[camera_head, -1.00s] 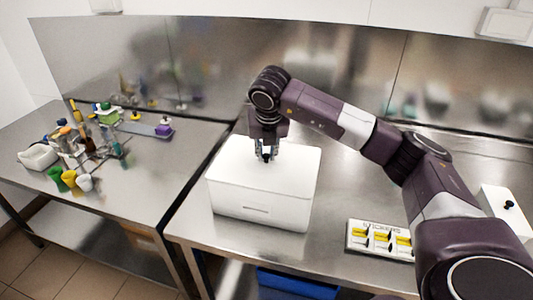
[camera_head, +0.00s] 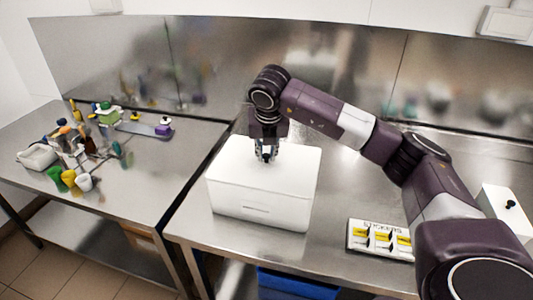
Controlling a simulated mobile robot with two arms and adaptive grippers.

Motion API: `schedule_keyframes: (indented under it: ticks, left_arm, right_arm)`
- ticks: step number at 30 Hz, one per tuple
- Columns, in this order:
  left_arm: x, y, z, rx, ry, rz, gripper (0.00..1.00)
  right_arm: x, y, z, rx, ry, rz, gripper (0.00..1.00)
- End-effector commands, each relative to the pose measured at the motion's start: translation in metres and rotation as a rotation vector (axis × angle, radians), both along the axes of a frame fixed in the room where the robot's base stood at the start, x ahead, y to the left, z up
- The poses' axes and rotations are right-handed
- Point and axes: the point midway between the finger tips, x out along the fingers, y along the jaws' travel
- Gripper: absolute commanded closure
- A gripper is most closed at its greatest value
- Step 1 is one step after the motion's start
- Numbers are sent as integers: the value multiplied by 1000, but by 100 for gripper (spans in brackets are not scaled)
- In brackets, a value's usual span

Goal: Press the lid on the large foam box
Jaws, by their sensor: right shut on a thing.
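The large foam box (camera_head: 258,205) is a white block near the left end of the right-hand steel bench. Its white lid (camera_head: 295,165) lies on top and looks level, with no clear gap seen at the rim. My right gripper (camera_head: 265,158) points down at the middle of the lid. It is shut on the lid's small dark knob, which the fingers mostly hide. My left gripper is not in view.
A smaller white box (camera_head: 500,212) with a black knob stands at the right edge. A white tray with yellow pieces (camera_head: 380,239) lies at the bench front. A blue crate (camera_head: 290,284) is below. The left bench (camera_head: 150,172) holds bottles and cups.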

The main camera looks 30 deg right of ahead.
Motion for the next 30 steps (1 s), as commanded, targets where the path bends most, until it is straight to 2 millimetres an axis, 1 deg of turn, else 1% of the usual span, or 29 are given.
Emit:
schedule_keyframes:
  ticks: [7, 8, 12, 13, 19, 23, 24, 30]
  left_arm:
    - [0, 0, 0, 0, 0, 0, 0]
    - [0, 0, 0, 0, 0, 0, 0]
    - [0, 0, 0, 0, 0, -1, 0]
    - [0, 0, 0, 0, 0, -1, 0]
    - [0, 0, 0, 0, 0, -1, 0]
    - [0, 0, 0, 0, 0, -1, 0]
    - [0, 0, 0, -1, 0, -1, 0]
    - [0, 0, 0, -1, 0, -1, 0]
  right_arm:
    - [0, 0, 0, 0, 0, 0, 100]
    - [0, 0, 0, 0, 0, 0, 81]
    - [0, 0, 0, 0, 0, 0, 66]
    - [0, 0, 0, 0, 0, 0, 64]
    - [0, 0, 0, 0, 0, 0, 63]
    - [0, 0, 0, 0, 0, 0, 49]
    - [0, 0, 0, 0, 0, 0, 47]
    - [0, 0, 0, 0, 0, 0, 47]
